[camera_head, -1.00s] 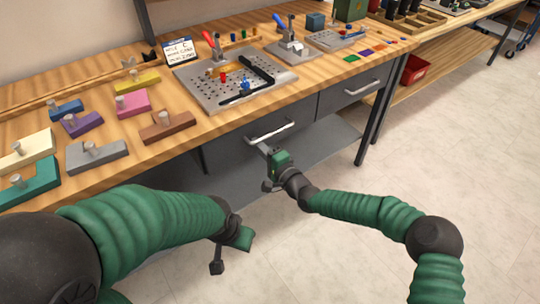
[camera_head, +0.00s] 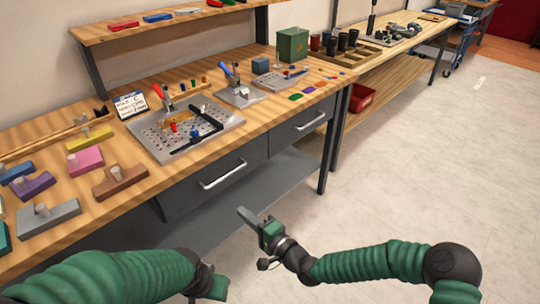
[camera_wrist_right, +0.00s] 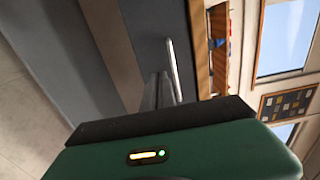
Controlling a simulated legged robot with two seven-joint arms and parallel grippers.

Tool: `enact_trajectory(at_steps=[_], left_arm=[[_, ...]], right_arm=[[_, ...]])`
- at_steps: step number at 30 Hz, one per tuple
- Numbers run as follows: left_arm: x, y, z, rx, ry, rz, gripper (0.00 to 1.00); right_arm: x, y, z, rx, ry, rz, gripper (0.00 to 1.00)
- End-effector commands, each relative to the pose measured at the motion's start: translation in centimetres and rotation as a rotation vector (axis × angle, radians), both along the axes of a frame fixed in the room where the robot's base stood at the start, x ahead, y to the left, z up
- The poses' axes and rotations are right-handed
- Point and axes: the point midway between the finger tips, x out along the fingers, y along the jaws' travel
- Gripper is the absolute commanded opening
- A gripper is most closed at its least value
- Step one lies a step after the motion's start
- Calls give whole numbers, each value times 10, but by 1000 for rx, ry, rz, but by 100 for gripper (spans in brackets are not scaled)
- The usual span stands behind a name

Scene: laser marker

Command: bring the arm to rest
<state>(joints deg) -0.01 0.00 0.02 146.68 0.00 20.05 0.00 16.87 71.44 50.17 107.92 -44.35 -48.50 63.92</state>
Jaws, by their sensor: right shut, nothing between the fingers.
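My right gripper (camera_head: 252,222) is shut and empty. It is in front of the workbench, over the lower grey shelf in the picture, apart from the drawer handle (camera_head: 222,174). In the right wrist view a bright metal handle (camera_wrist_right: 174,72) shows beyond the gripper's dark edge. My left gripper (camera_head: 208,284) is at the bottom of the head view, below the bench edge; its fingers do not show clearly.
The wooden workbench (camera_head: 100,207) carries several coloured blocks with pegs, a perforated metal plate (camera_head: 160,142) and a green box (camera_head: 292,45). Both drawers look closed. A red bin (camera_head: 362,97) sits under the second bench. Open floor (camera_head: 420,180) lies to the right.

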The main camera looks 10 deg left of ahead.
Motion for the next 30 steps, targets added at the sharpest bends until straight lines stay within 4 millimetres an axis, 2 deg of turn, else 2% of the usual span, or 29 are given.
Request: enact_trajectory(at_steps=[3, 5, 6, 8, 9, 11, 12, 15, 18, 21, 25, 27, 30], left_arm=[[0, 0, 0, 0, 0, 0, 40], [0, 0, 0, 0, 0, 0, 40], [0, 0, 0, 0, 0, 0, 40], [0, 0, 0, 0, 0, 0, 40], [0, 0, 0, 0, 0, 1, 40], [0, 0, 0, 0, 0, 1, 40], [0, 0, 0, 0, 0, 1, 40], [0, 0, 0, 0, 0, 1, 40], [0, 0, 0, 0, 0, 0, 40], [0, 0, 0, 0, 0, 0, 40], [0, 0, 0, 0, 0, 0, 40], [0, 0, 38, 0, 1, 0, 40], [1, 0, 69, 0, -1, 0, 40]], right_arm=[[-12, -2, -19, -158, -16, 35, 0], [-23, -16, -42, -347, -36, 68, 0], [-32, -35, -60, -505, -46, 92, 0], [-45, -80, -83, -762, -53, 128, 0], [-54, -115, -92, -920, -47, 147, 0], [-68, -167, -96, -1111, -23, 171, 0], [-78, -197, -95, -1211, 1, 183, 0], [-106, -260, -84, -1389, 70, 211, 0], [-137, -306, -68, -1493, 145, 234, 0], [-173, -337, -52, -1544, 223, 263, 0], [-224, -360, -35, -1540, 308, 308, 0], [-222, -359, 2, -1542, 308, 317, 0], [-221, -359, 31, -1543, 309, 317, 0]])
